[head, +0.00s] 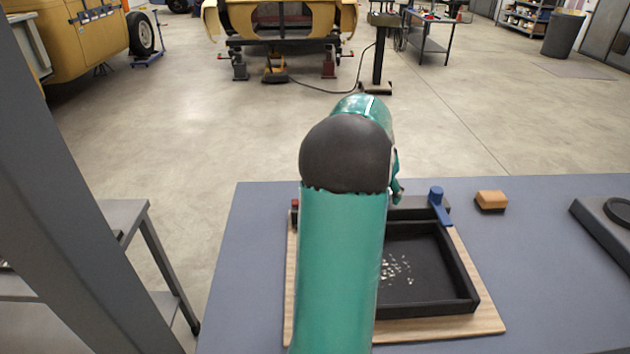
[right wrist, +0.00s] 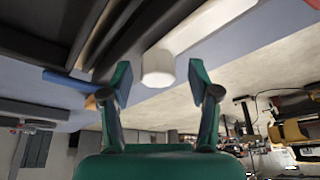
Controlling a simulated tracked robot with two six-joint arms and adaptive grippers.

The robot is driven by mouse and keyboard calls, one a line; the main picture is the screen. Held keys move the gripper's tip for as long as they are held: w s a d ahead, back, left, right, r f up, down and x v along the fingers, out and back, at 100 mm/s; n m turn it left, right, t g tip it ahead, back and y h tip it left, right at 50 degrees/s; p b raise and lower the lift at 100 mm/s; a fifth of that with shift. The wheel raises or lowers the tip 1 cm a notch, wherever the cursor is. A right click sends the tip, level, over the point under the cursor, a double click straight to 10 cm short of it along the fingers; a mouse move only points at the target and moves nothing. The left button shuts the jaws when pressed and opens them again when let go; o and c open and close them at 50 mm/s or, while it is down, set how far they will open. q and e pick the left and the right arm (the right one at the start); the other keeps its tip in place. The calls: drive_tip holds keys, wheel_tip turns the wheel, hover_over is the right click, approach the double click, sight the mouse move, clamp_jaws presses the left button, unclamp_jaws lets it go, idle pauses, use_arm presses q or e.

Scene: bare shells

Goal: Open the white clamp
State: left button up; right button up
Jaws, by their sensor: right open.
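The white clamp shows in the right wrist view as a pale round knob (right wrist: 158,68) with a white bar (right wrist: 208,24) running to the upper right. In the head view it is hidden behind my right arm. My right gripper (right wrist: 157,77) is open, with one finger on each side of the knob; I cannot tell whether either touches it. In the head view only a small teal part of this gripper shows beside the arm. A blue clamp (head: 438,206) stands at the back right corner of a black tray (head: 468,275). My left gripper is out of view.
The tray, with small pale bits inside, sits on a wooden board (head: 486,323) on the grey table (head: 540,275). An orange-brown block (head: 491,201) lies right of the blue clamp. A dark fixture (head: 606,220) stands at the right edge. A red piece (head: 295,205) shows left of my arm.

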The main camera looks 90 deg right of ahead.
drive_tip(key=v, duration=1.2)
drive_tip(key=shift+f, duration=0.1)
